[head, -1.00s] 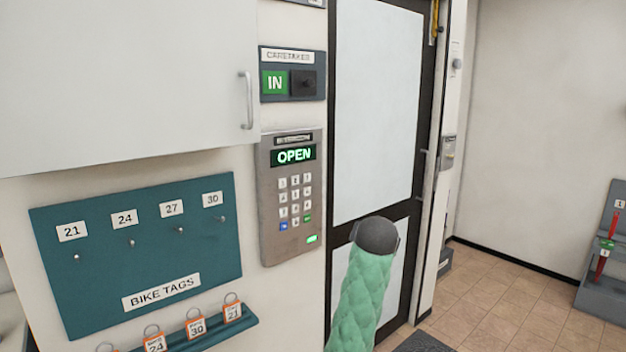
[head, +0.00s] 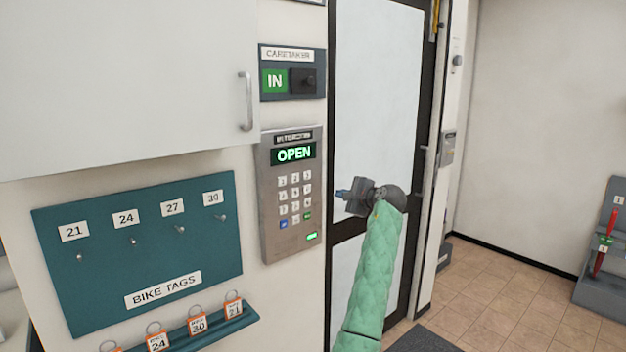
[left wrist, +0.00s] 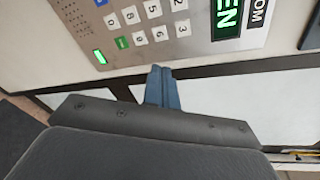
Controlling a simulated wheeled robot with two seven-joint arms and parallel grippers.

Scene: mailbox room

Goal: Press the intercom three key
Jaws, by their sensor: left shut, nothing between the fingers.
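The intercom (head: 269,215) is a grey metal panel on the wall, with a green OPEN display and rows of white keys. The three key (head: 307,176) is at the right end of its top row; it also shows in the left wrist view (left wrist: 182,28). My left gripper (head: 341,193) is shut and empty, in front of the door to the right of the keypad. In the left wrist view its blue fingertips (left wrist: 162,76) appear together beside the panel's edge, apart from the keys. My right gripper is not in view.
A caretaker IN sign (head: 275,81) is above the intercom. A white cabinet (head: 120,80) with a handle is at upper left. A teal bike tags board (head: 100,255) and a ledge with tagged rings are below it. The door (head: 375,100) is right of the intercom.

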